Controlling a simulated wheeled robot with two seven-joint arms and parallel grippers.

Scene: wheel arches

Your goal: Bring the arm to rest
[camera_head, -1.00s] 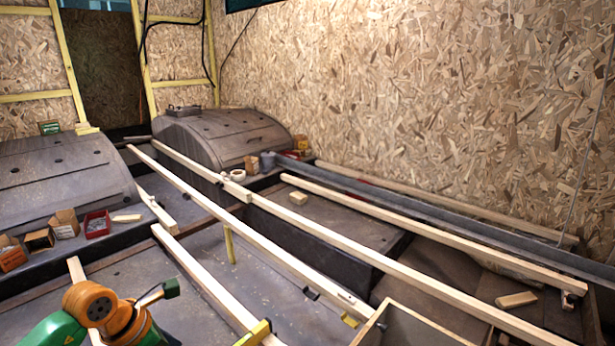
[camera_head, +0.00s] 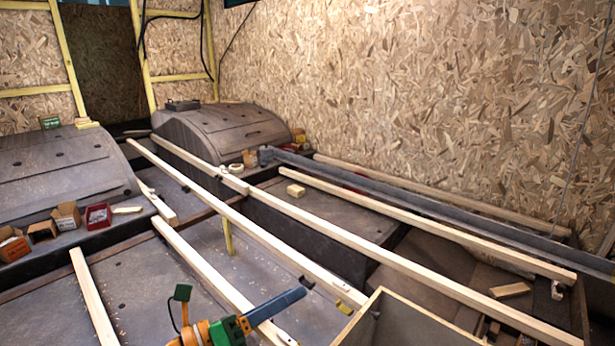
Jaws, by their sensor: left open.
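My left gripper (camera_head: 280,305) is at the bottom edge, left of centre, with an orange wrist, a green body and a long dark blue finger pointing up and right. It is open, and I see nothing held in it. The finger passes in front of a pale wooden batten (camera_head: 205,270). I cannot tell whether it touches the batten. A small green block (camera_head: 182,292) with a cable stands up from the wrist. My right gripper is not in view.
Long battens (camera_head: 330,232) run across the floor between two grey wheel arches (camera_head: 215,130). An open wooden box (camera_head: 410,320) stands right of the gripper. Small cartons (camera_head: 66,216) and a red box (camera_head: 98,217) sit at left. Grey floor (camera_head: 140,290) shows left of the wrist.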

